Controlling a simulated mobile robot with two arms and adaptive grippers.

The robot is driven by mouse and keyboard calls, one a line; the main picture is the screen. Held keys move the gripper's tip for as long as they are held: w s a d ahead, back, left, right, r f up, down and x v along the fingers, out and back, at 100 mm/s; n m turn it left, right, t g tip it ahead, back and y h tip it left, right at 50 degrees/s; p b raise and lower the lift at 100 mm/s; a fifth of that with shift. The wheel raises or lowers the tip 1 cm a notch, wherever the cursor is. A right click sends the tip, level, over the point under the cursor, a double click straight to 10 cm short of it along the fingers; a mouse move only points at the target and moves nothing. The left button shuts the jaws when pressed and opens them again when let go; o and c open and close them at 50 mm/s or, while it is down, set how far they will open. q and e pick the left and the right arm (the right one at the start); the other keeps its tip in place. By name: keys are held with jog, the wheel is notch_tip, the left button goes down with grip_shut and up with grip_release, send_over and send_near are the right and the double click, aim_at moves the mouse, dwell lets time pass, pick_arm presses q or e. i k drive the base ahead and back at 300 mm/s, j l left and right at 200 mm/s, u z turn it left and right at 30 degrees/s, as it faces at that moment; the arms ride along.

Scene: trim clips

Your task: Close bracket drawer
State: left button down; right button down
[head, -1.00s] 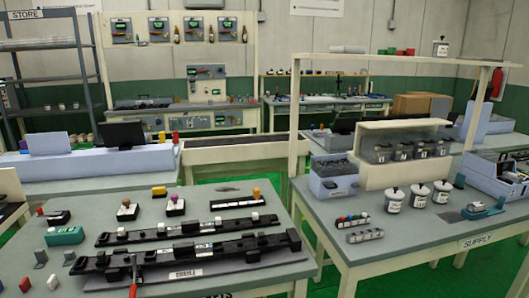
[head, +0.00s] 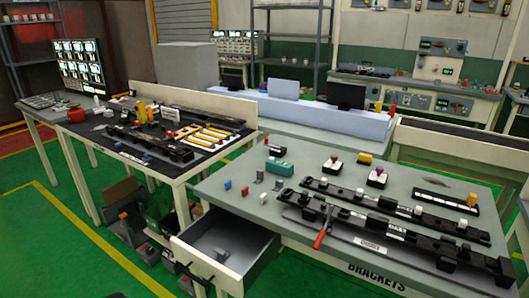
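The bracket drawer (head: 262,271) stands pulled out at the left front of the table with the BRACKETS label (head: 376,277). Its inside is grey and mostly bare, with a small pale piece (head: 221,255) near the front. A dark handle (head: 192,274) shows on its front panel. Neither of my grippers can be made out in the head view.
The bracket table (head: 235,200) bears black rails (head: 390,228), a red-handled tool (head: 322,238), small coloured blocks and a teal box (head: 279,167). Another workbench (head: 190,172) stands to the left, with bins (head: 125,205) beneath it. Green floor (head: 60,245) is open at the front left.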

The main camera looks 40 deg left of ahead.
aim_at(252, 246)
jog(key=j+u, duration=0.15)
jog(key=u, duration=1.8)
jog(key=i+l+z, duration=0.25)
jog(key=k+j, duration=0.05)
jog(key=j, duration=0.05)
